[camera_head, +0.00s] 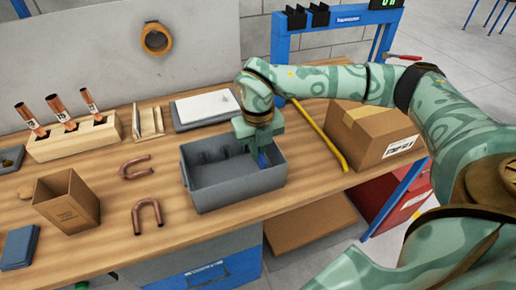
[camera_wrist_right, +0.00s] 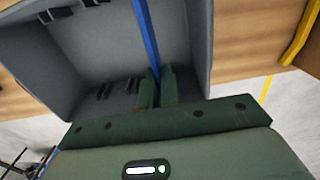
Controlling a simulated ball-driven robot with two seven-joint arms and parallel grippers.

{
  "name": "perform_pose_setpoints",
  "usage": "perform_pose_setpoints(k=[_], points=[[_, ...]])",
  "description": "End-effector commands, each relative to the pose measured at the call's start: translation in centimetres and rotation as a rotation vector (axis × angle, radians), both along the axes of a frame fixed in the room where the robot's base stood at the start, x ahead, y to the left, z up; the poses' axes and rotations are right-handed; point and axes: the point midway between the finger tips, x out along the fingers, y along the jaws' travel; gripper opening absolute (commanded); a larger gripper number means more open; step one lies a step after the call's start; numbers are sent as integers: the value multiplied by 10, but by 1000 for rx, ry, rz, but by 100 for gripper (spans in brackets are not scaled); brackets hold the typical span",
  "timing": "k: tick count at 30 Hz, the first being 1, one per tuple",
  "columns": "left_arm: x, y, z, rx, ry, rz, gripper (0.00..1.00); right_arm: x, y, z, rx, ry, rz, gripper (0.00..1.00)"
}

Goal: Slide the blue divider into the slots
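The grey bin (camera_head: 240,196) stands on the wooden bench, open at the top. Dark slot ribs (camera_head: 213,156) show on its inner back wall; the wrist view also shows slot ribs (camera_wrist_right: 122,87) on two opposite walls of the bin (camera_wrist_right: 185,45). My right gripper (camera_head: 262,150) reaches down into the right part of the bin. In the wrist view its fingers (camera_wrist_right: 156,82) are closed around the thin blue divider (camera_wrist_right: 146,32), seen edge-on. The divider (camera_head: 263,160) is mostly hidden in the head view. I cannot tell whether its edges sit in slots. My left gripper is not in view.
A cardboard box (camera_head: 372,130) and a yellow bar (camera_head: 323,140) lie right of the bin. Bent copper tubes (camera_head: 147,213), an open brown box (camera_head: 68,203) and a wooden block with copper tubes (camera_head: 78,140) are left. A grey case with a white top (camera_head: 205,108) lies behind.

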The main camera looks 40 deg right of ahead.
Motion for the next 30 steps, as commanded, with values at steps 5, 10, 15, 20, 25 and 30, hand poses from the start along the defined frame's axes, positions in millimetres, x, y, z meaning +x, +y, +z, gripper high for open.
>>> perform_pose_setpoints(k=[5,10,15,20,25,30], points=[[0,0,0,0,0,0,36,0,0,0,0,0,0,0],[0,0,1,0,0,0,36,0,0,0,0,-1,0,0],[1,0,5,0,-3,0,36,0,0,1,0,-1,0,0],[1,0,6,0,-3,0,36,1,0,0,0,-2,0,0],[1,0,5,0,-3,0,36,0,0,0,0,-1,0,0],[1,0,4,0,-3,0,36,0,0,-2,0,0,0,0]])
